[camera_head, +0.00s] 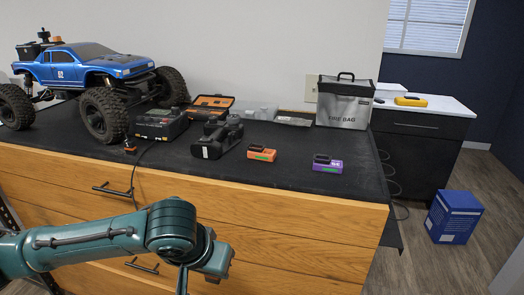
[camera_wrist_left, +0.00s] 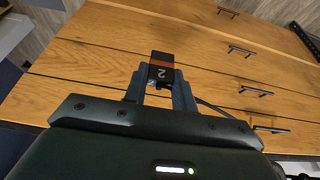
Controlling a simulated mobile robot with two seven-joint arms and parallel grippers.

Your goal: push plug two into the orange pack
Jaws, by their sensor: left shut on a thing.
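My left gripper (camera_wrist_left: 160,86) is shut on plug two (camera_wrist_left: 162,68), a small black block with an orange-brown band and a white 2, in the left wrist view. A dark cable runs from near the fingers to the right. In the head view my left arm is low in front of the drawers; its fingers and plug two cannot be made out there. The orange pack (camera_head: 262,153), with a black top and green front strip, stands on the dark bench top, up and right of my arm and apart from it. My right gripper is not in view.
A purple pack (camera_head: 327,165) stands right of the orange one. A black charger (camera_head: 162,124), a dark device (camera_head: 217,138) and a blue crawler (camera_head: 85,68) are to the left. Another small plug (camera_head: 130,147) lies near the bench edge. Bench in front of the packs is clear.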

